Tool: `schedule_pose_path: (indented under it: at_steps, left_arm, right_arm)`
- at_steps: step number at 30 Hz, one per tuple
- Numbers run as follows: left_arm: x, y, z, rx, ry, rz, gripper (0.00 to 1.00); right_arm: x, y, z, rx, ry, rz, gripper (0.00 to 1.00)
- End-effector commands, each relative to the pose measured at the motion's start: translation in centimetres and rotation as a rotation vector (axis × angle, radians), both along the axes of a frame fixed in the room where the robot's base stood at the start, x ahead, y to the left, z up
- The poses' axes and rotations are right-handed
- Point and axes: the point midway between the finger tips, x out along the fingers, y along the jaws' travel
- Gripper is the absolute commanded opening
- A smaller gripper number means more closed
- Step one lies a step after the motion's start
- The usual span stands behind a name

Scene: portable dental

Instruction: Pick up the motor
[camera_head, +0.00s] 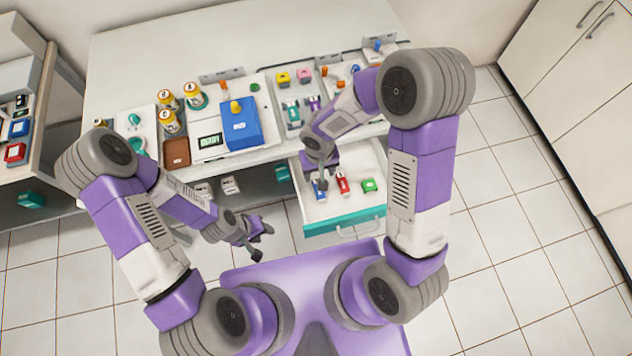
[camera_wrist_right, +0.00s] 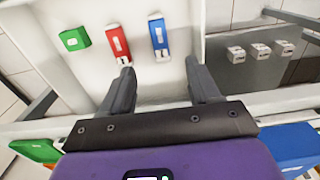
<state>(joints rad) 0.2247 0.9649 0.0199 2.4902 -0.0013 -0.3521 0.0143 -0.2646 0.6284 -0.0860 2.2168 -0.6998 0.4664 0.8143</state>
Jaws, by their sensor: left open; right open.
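An open drawer (camera_head: 345,207) with a teal front holds a blue item (camera_head: 319,189), a red item (camera_head: 342,182) and a green block (camera_head: 369,185). I cannot tell which thing in view is the motor. My right gripper (camera_head: 321,179) is open above the drawer, near the blue item and partly covering it in the head view. In the right wrist view, the open fingers (camera_wrist_right: 159,72) point toward the red item (camera_wrist_right: 117,44) and the blue item (camera_wrist_right: 158,37), with nothing between them. The green block (camera_wrist_right: 75,39) lies farther left. My left gripper (camera_head: 260,239) is open and empty over the floor.
The white counter (camera_head: 140,55) above the drawer carries a blue device (camera_head: 240,125), yellow-topped jars (camera_head: 167,100) and trays of small coloured parts. A side cabinet (camera_head: 22,175) stands at the left. Tiled floor lies open around the drawer's right side.

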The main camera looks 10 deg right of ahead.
Motion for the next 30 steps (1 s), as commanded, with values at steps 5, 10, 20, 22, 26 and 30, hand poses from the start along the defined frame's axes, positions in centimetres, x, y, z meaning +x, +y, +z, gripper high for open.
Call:
schedule_pose_path:
  at_steps: [5, 10, 20, 22, 26, 30]
  left_arm:
    - [0.0, 0.0, -3.2, 0.000, 0.001, 0.000, 0.43]
    - [0.0, 0.0, -4.5, 0.000, 0.000, 0.000, 0.43]
    - [0.0, 0.0, -5.6, 0.000, 0.000, 0.000, 0.43]
    - [0.0, 0.0, -6.0, 0.000, 0.000, 0.000, 0.43]
    - [0.0, 0.0, -6.8, 0.000, 0.000, 0.000, 0.43]
    - [0.0, 0.0, -7.1, 0.000, 0.000, 0.000, 0.43]
  right_arm:
    - [0.0, 0.0, -3.2, 0.001, 0.000, 0.000, 0.62]
    - [0.0, 0.0, -4.6, 0.001, 0.000, 0.000, 0.62]
    - [0.0, -0.1, -7.8, 0.000, 0.002, 0.001, 0.62]
    - [0.0, -0.1, -8.9, 0.001, 0.002, 0.000, 0.62]
    - [0.1, -0.2, -10.9, 0.000, 0.002, 0.000, 0.62]
    - [0.1, -0.1, -12.0, 0.001, 0.001, 0.000, 0.62]
